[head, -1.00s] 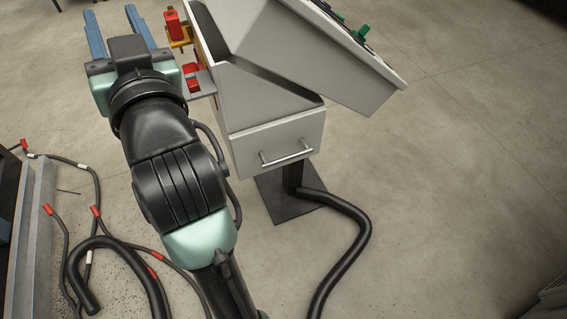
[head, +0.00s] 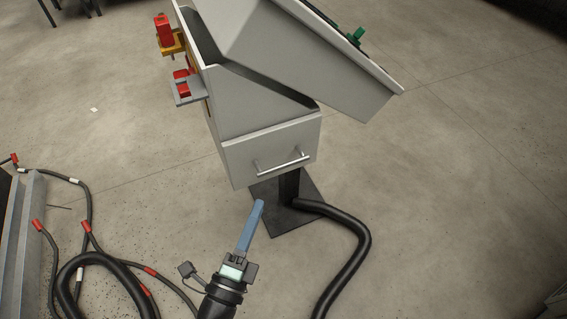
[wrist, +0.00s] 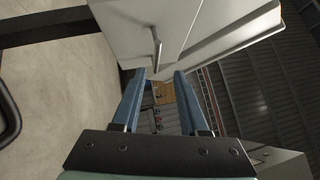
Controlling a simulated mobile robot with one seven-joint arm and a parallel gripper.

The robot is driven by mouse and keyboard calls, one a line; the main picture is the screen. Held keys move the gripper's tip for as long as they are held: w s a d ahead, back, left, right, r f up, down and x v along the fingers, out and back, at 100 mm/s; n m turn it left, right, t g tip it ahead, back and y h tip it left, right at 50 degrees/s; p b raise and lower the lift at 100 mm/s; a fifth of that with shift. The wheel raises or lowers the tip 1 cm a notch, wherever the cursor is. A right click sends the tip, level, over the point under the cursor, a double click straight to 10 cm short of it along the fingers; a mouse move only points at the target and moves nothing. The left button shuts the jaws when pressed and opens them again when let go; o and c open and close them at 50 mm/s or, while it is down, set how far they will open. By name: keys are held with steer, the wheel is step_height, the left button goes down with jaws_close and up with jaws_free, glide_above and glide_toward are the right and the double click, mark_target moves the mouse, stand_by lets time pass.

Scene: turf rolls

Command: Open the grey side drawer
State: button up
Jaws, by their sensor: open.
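The grey side drawer (head: 245,161) is in the lower front of the grey console and looks shut. A metal bar handle (head: 283,162) runs across its front. My gripper (head: 260,204) is below and in front of the drawer in the head view, apart from it, with its blue fingers seen edge-on. In the wrist view, the two fingers (wrist: 157,78) are spread with nothing between them. The handle (wrist: 157,48) shows just beyond the fingertips there, on the pale drawer front (wrist: 125,25).
The console stands on a dark base plate (head: 292,222). A thick black hose (head: 352,250) runs from it along the floor. Red and yellow fittings (head: 165,33) stick out from the console's left side. Cables with red ends (head: 88,228) lie at lower left.

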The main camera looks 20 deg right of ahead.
mark_target(283, 166)
steer(key=shift+m+g, duration=0.3)
steer(key=x, duration=0.4)
steer(key=b+x, duration=0.1)
steer(key=x, duration=0.3)
steer(key=d+b+x, duration=0.1)
steer(key=x, duration=0.3)
steer(key=shift+s+d+f, duration=0.15)
jaws_close()
stand_by(0.9)
